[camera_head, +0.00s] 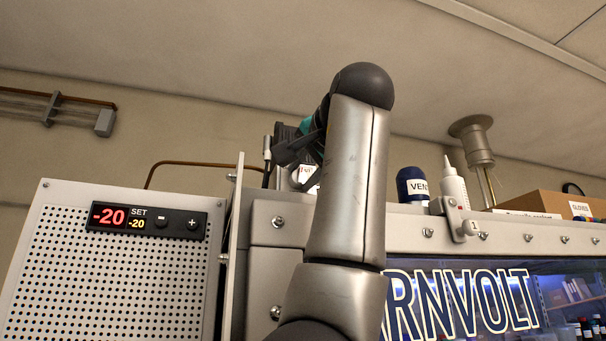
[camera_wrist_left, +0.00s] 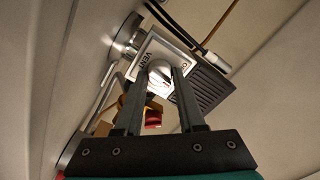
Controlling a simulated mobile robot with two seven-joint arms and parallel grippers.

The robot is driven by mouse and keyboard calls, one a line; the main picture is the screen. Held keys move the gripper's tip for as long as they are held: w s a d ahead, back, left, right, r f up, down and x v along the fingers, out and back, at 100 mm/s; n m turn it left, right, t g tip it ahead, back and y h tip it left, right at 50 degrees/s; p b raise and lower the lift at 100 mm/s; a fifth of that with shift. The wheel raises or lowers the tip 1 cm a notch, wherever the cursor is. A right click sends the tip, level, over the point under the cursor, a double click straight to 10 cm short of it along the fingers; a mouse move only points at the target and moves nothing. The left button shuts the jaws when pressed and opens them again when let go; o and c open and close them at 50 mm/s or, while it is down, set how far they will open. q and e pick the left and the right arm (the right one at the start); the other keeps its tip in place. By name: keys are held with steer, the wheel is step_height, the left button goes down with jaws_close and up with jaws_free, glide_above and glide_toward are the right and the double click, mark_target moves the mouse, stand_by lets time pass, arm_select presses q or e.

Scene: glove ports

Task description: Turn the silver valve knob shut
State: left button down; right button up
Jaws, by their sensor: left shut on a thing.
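In the left wrist view the silver valve knob (camera_wrist_left: 160,74) sits on a pale plate (camera_wrist_left: 146,55) lettered VENT. The two dark fingers of my left gripper (camera_wrist_left: 160,78) reach up to it, one on each side, and are shut on it. In the head view my left gripper (camera_head: 292,150) is at the top of the cabinet, partly hidden behind my own arm. The knob itself cannot be made out there. My right gripper is in neither view.
A ribbed dark block (camera_wrist_left: 208,88) and a cable plug (camera_wrist_left: 217,62) lie close beside the plate. A panel with a red display (camera_head: 108,216) stands left. A blue-capped container (camera_head: 411,185), a white bottle (camera_head: 455,187) and a cardboard box (camera_head: 545,203) stand right of my arm.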

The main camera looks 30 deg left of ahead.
arm_select(q)
steer(key=m, duration=0.4)
steer(key=shift+m+b, duration=0.3)
steer(key=shift+b, duration=0.1)
steer(key=shift+m, duration=1.6)
steer(key=shift+b, duration=0.3)
steer(key=c, duration=0.5)
jaws_free()
steer(key=shift+f, duration=0.1)
steer(key=shift+s+d, duration=0.35)
steer(key=shift+d, duration=0.1)
steer(key=b+v, duration=0.3)
steer(key=v, duration=1.1)
steer(key=shift+s, duration=0.1)
